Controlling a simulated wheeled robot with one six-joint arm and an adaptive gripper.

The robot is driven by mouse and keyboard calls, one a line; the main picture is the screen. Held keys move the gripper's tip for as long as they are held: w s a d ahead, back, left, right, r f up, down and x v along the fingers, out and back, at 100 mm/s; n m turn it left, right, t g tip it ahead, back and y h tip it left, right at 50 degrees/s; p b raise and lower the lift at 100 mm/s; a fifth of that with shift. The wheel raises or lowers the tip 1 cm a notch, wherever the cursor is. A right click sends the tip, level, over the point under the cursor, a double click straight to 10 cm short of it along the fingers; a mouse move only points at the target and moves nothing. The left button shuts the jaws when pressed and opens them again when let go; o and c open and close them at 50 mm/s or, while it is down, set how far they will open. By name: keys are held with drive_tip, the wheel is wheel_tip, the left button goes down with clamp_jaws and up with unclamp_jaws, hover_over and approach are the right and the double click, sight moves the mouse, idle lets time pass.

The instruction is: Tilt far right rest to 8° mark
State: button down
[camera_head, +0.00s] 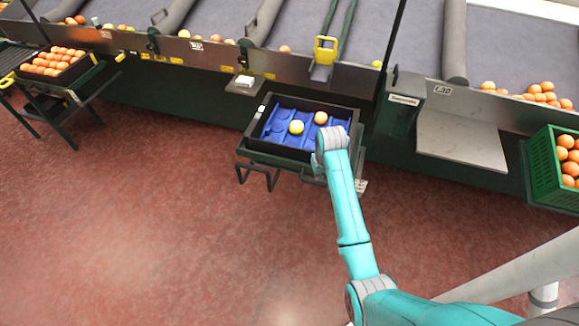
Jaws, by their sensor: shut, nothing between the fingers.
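A green metal rest (243,154) stands in front of the machine's middle section and bears a black tray (252,128). The tray has a blue moulded insert with a yellow fruit (296,127) and an orange (320,118) in it. Dark bent bars (258,178) stick out at the rest's front. A small pale plate with marks (361,186) shows at its right side; no degree figures are readable. My teal arm reaches up to the tray's right front corner, and its grey joint covers that corner.
Another stand (75,98) at left bears a tray of oranges. To the right are a bare grey shelf (460,140) and a green crate (540,165) of oranges. Sloped grey chutes (395,40) with loose fruit line the back. The red floor is clear in front.

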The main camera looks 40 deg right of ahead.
sight(318, 182)
drive_tip(key=shift+f, duration=2.2)
idle(2.4)
drive_tip(key=shift+r, duration=4.55)
